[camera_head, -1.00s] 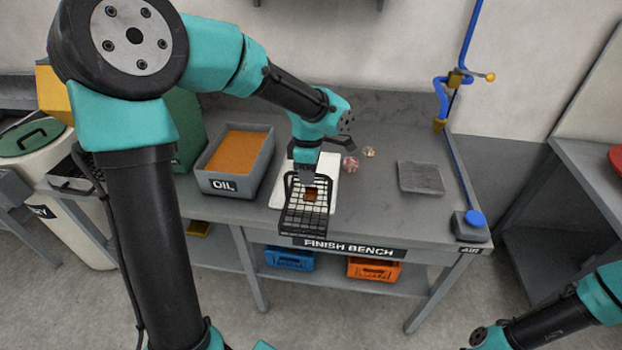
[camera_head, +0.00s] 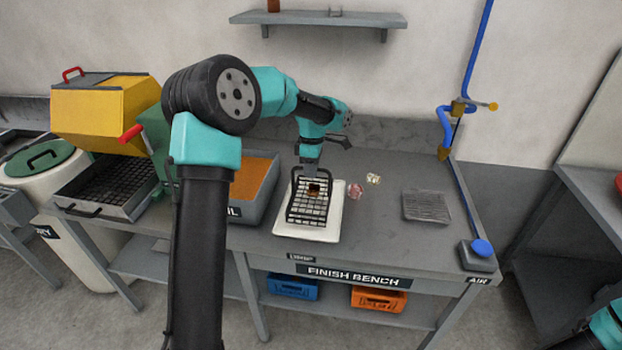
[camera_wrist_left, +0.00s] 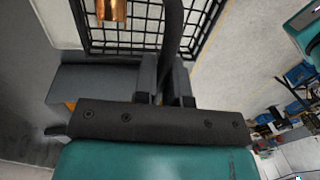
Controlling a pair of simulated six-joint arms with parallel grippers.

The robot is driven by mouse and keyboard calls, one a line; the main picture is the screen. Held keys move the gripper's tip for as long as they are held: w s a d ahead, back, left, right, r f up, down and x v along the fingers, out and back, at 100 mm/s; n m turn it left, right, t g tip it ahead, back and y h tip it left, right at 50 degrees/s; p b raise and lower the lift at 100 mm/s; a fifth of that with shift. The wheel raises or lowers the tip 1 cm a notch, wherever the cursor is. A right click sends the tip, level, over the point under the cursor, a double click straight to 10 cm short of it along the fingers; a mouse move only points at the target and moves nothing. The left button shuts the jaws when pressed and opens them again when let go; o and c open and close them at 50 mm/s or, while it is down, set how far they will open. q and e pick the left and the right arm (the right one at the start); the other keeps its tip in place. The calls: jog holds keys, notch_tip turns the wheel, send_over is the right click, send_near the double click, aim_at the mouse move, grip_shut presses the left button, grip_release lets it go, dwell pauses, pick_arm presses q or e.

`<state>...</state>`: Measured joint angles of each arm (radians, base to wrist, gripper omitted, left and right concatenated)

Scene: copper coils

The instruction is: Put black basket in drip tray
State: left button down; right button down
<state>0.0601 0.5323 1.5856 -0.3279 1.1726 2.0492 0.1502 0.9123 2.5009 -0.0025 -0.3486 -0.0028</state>
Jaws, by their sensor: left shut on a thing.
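The black wire basket (camera_head: 294,214) has a tall handle and carries a copper-coloured piece (camera_head: 314,188). My left gripper (camera_head: 308,165) is shut on the basket's handle. In the left wrist view the handle (camera_wrist_left: 172,40) runs between the fingers (camera_wrist_left: 168,82), with the basket mesh (camera_wrist_left: 140,38) and the copper piece (camera_wrist_left: 112,9) beyond. The basket is over the white tray (camera_head: 335,212) on the bench, within its outline in the head view. I cannot tell whether it touches the tray. My right gripper is out of view.
The grey OIL bin (camera_head: 258,203) stands close left of the tray. Small pinkish (camera_head: 355,190) and pale (camera_head: 373,179) clumps lie to its right, then a grey ribbed pad (camera_head: 427,206). A blue air line (camera_head: 462,180) runs down the right. Bench space between is clear.

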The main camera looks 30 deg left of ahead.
pick_arm(q)
jog(key=shift+w, duration=0.1)
jog(key=shift+f, duration=1.9)
jog(key=c, duration=1.2)
grip_release()
jog(key=r, duration=0.4)
jog(key=w+r, duration=0.1)
jog(key=r, duration=0.7)
jog(key=shift+w+a+r, duration=0.1)
jog(key=shift+w+a, duration=0.25)
